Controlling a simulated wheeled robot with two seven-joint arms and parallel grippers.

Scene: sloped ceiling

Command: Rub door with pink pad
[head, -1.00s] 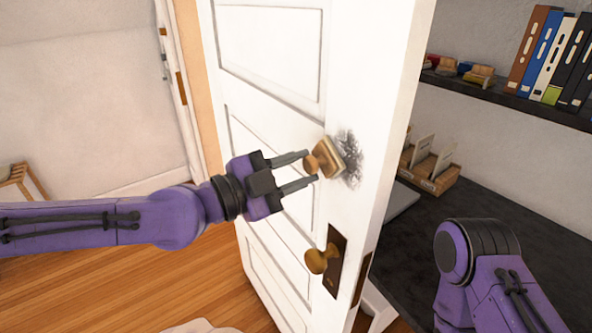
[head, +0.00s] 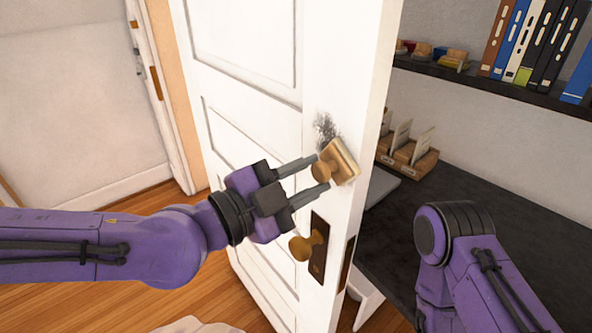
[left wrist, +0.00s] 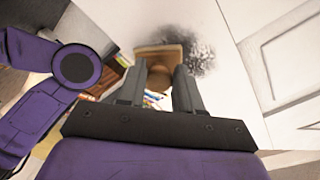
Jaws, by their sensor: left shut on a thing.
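The pad (head: 344,157) is a wooden block with a round knob handle; no pink shows on it. My left gripper (head: 320,173) is shut on its knob and holds the block at the white door (head: 262,118), close to its free edge. In the left wrist view the pad (left wrist: 160,52) is between the two fingers. A dark smudge (head: 325,127) marks the door just above and left of the block; part of it may be hidden. It also shows in the left wrist view (left wrist: 201,57). My right arm is at the lower right, its gripper out of view.
A brass door knob (head: 303,246) on a dark plate sits just below my left gripper. Behind the door are a dark desk (head: 470,215), a wooden card holder (head: 408,157) and a shelf (head: 500,88) with several binders. Wooden floor lies at lower left.

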